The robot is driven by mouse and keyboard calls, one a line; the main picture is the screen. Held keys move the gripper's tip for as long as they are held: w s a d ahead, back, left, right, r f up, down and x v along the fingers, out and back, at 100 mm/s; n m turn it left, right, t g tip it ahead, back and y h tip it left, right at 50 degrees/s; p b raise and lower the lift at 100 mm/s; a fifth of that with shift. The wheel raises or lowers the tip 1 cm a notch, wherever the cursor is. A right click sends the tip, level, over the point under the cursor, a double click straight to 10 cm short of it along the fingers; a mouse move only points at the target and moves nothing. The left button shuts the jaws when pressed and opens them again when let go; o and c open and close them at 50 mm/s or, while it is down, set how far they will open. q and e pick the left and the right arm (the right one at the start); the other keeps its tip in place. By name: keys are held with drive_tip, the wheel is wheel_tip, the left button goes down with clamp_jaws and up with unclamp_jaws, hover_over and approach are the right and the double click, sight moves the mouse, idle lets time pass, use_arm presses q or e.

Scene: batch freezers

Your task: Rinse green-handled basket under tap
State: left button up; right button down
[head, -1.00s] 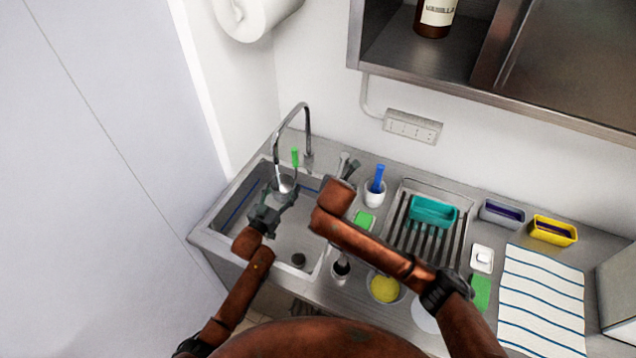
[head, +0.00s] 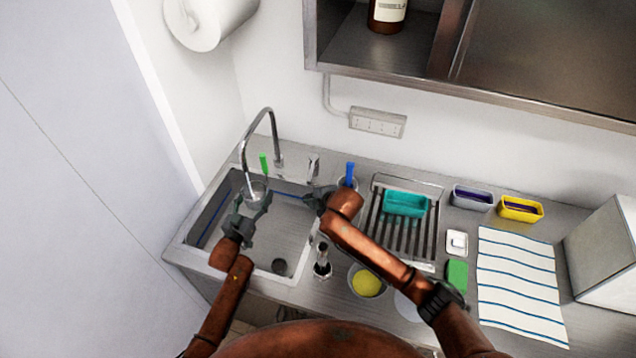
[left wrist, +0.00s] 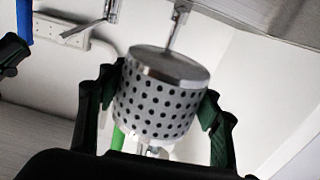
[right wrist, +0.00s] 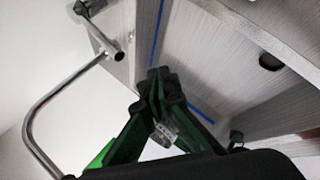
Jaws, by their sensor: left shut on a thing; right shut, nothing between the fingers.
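My left gripper (head: 250,214) is shut on the basket (left wrist: 158,100), a perforated metal cylinder, holding it over the sink (head: 290,235). The basket's green handle (head: 263,163) rises behind it in the head view; some green also shows beside the basket in the left wrist view. The curved metal tap (head: 271,125) has its spout right above the basket. I cannot make out whether water runs. My right gripper (head: 318,198) is shut and empty, just in front of the tap's lever (head: 313,166); its closed fingers (right wrist: 160,85) show in the right wrist view.
A blue-handled brush (head: 350,174) stands right of the lever. A drying rack (head: 403,235) with a teal tub (head: 404,203) is further right. A yellow sponge in a bowl (head: 366,282) and a dark-topped holder (head: 322,262) stand at the front, under my right arm.

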drive_tip(key=d+r+m+t+y, duration=0.1)
drive_tip(key=d+m+t+y, duration=0.2)
drive_tip(key=d+m, duration=0.8)
drive_tip(key=d+m+t+y, duration=0.2)
drive_tip(key=d+m, duration=0.1)
drive_tip(key=m, duration=1.6)
drive_tip(key=s+a+x, duration=0.1)
drive_tip(key=a+x, duration=0.1)
drive_tip(key=x, duration=1)
drive_tip(key=shift+a, duration=0.25)
